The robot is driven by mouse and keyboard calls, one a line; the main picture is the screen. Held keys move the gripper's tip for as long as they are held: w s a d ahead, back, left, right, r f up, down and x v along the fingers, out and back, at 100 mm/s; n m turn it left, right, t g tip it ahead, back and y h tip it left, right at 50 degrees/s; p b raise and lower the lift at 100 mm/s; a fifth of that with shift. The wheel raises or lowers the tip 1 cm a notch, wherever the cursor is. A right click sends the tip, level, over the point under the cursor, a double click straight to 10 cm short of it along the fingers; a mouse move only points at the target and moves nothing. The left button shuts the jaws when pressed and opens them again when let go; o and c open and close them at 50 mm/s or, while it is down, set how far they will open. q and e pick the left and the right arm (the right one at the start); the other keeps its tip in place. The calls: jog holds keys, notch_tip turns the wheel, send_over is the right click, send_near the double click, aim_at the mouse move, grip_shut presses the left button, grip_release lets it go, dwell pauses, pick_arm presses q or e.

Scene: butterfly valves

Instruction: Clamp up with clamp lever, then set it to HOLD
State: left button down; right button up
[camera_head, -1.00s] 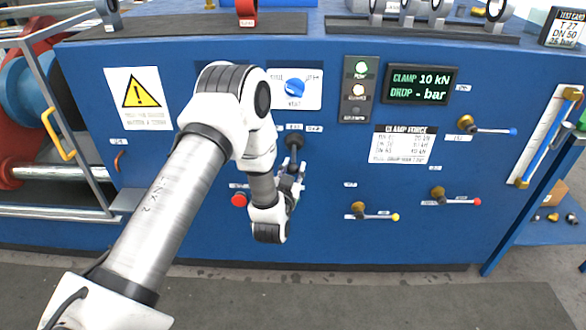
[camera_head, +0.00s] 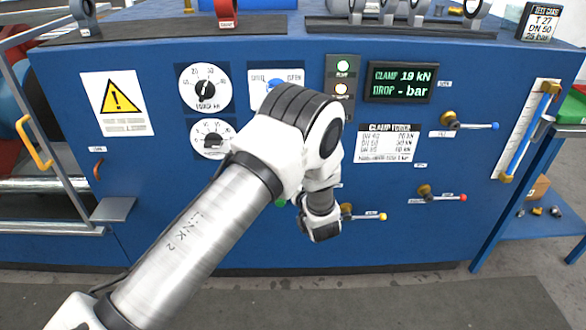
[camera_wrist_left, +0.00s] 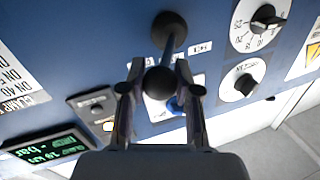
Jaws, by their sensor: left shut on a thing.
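The clamp lever (camera_wrist_left: 172,47) is a dark rod with a black ball knob, mounted on the blue panel. In the left wrist view my left gripper (camera_wrist_left: 159,80) is shut around the knob, one finger on each side. In the head view my left wrist (camera_head: 320,215) hides the lever and fingertips. The display (camera_head: 400,82) reads CLAMP 19 kN and DROP - bar. A clamp force chart (camera_head: 388,143) is below it. The blue selector knob (camera_head: 275,85) is partly covered by my arm; it also shows in the left wrist view (camera_wrist_left: 175,105). My right gripper is out of view.
Two white dials (camera_head: 205,88) sit left of my arm. Levers with blue (camera_head: 470,126), red (camera_head: 440,196) and yellow (camera_head: 362,215) tips stick out at the right. A test card (camera_head: 540,22) stands on top. A yellow-handled rail (camera_head: 35,140) is at the left.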

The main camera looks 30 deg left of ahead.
pick_arm(q)
jog(key=c, duration=0.8)
grip_release()
jog(key=shift+w+d, duration=0.1)
jog(key=shift+w, duration=0.05)
jog(key=v, duration=0.7)
jog(key=shift+s+d, duration=0.2)
